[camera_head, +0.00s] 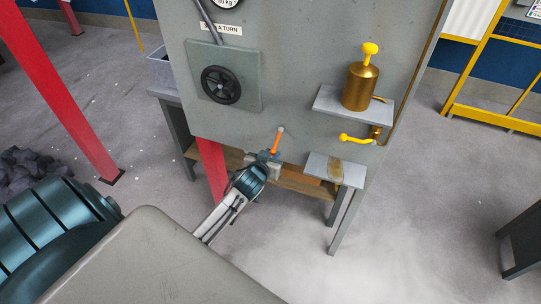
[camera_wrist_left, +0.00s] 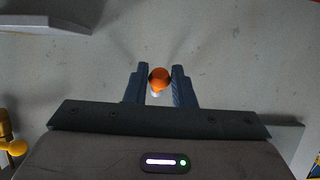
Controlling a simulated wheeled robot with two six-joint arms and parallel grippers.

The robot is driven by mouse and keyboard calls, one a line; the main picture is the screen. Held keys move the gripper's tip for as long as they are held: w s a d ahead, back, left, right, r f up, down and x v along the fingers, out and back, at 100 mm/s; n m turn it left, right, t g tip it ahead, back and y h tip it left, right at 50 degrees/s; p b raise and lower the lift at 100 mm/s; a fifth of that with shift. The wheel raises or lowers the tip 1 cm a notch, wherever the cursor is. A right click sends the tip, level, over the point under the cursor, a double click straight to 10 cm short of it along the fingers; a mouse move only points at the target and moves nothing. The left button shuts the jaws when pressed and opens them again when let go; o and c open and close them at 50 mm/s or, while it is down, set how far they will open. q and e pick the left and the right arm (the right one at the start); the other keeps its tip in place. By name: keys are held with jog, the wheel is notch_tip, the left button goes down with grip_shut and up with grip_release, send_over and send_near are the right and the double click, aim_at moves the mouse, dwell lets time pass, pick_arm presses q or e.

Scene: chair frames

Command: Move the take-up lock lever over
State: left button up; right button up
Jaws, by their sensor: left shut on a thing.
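The lock lever (camera_head: 277,140) is a short orange handle on the grey machine panel (camera_head: 290,100), below and right of the black handwheel. In the head view it tilts up and right to a pale pivot on the panel. My left gripper (camera_head: 268,156) is at the lever's lower end. The fingers hide part of the lever's lower end. My right gripper is not in view.
A black handwheel (camera_head: 221,85) is at the panel's upper left. A brass oiler (camera_head: 361,86) stands on a grey shelf (camera_head: 325,101) to the right, above a yellow-handled tap (camera_head: 356,139) and a lower shelf (camera_head: 320,169). A red post (camera_head: 60,90) stands at the left.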

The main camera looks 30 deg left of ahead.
pick_arm(q)
jog(key=shift+f, duration=0.3)
jog(key=shift+w+a+f+b, duration=0.15)
jog(key=shift+w+f+b, duration=0.4)
jog(key=shift+f+b, duration=0.25)
jog(key=shift+w+f, duration=0.15)
jog(key=shift+w, duration=0.15)
jog(key=shift+w+a+f+b, duration=0.3)
jog(key=shift+w+f+b, duration=0.5)
jog(key=shift+w, duration=0.1)
jog(key=o, duration=0.8)
jog(key=shift+o, duration=0.2)
